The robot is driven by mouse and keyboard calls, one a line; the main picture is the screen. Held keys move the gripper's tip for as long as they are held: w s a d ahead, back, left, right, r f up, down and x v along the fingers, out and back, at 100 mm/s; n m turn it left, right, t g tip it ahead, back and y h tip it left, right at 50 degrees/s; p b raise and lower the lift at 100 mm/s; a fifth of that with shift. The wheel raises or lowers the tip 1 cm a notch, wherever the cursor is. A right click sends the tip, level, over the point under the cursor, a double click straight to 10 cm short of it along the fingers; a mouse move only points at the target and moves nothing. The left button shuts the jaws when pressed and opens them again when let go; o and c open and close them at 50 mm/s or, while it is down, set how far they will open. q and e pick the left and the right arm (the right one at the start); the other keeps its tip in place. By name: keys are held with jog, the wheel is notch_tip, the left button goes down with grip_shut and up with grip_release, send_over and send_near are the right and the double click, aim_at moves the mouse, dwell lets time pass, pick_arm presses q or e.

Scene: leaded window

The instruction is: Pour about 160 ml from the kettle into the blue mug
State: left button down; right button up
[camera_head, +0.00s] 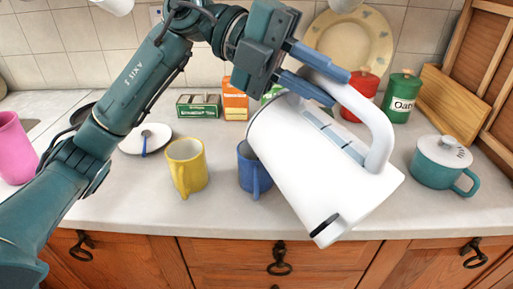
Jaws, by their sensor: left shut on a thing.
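The white kettle (308,160) is tilted in the air above the front of the counter. My left gripper (322,88) is shut on the kettle's handle, near its upper end. The blue mug (254,172) stands upright on the counter, just left of the kettle body, which hides part of its right side. I cannot see into the mug well enough to tell what it holds. No stream of liquid shows. My right gripper is not in view.
A yellow mug (187,168) stands left of the blue mug. A pink cup (12,148) is at the far left. A teal lidded pot (441,163) stands at the right. Green (401,97) and red (362,92) canisters, small boxes and a plate (349,42) line the back.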

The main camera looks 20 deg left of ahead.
pick_arm(q)
jog(key=shift+w+a+r+h, duration=0.4)
jog(key=shift+w+a+r, duration=0.15)
jog(key=shift+a, duration=0.15)
dwell(0.8)
jog(key=shift+s, duration=0.1)
